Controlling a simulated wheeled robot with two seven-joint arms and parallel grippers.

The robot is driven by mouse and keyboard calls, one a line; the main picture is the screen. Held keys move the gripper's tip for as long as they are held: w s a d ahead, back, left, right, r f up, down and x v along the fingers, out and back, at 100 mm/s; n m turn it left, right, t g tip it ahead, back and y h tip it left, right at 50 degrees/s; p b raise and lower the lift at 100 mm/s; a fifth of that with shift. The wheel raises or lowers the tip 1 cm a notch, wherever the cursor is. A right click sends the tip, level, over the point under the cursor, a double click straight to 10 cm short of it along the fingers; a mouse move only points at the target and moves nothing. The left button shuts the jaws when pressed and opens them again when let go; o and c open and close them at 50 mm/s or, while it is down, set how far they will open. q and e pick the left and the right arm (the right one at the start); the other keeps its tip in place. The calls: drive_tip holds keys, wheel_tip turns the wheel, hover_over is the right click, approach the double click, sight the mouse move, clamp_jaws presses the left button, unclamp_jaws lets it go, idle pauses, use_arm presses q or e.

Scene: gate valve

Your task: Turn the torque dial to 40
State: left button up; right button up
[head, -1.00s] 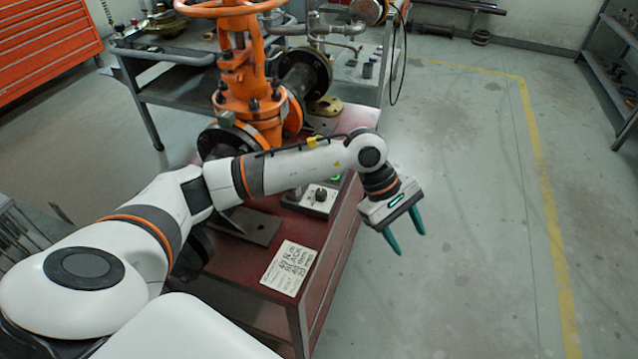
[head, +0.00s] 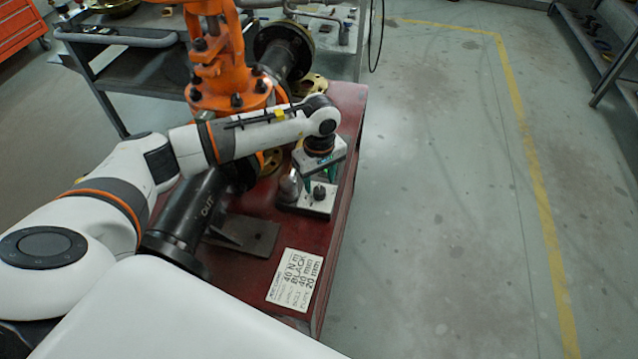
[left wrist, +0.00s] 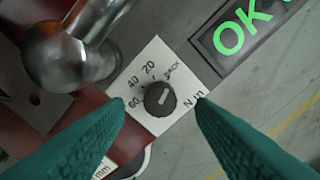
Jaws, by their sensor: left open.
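In the left wrist view the knob (left wrist: 158,102) sits on a white plate marked 20, 40, 60 and "N m". My left gripper (head: 318,179) points down over the box. Its teal fingers (left wrist: 160,104) are open, one on each side of the knob in the picture, with gaps; contact is not visible. My right gripper is not in view.
A shiny metal rounded part (left wrist: 75,50) stands close beside the dial. A screen (left wrist: 247,28) shows a green OK. A card (head: 295,279) reading 40 N m, BLACK lies on the red table (head: 240,282). The orange valve (head: 222,75) stands behind my arm.

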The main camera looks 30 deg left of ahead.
sight(319, 189)
use_arm(q)
wheel_tip(319, 189, down, 2)
drive_tip(key=shift+d+f, duration=0.1)
drive_tip(key=shift+f, duration=0.4)
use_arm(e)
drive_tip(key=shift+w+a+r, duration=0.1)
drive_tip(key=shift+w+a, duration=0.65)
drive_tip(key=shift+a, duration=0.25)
use_arm(q)
drive_tip(key=shift+c, duration=0.2)
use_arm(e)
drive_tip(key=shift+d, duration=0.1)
use_arm(q)
drive_tip(key=c, duration=0.9)
drive_tip(key=shift+c, duration=0.2)
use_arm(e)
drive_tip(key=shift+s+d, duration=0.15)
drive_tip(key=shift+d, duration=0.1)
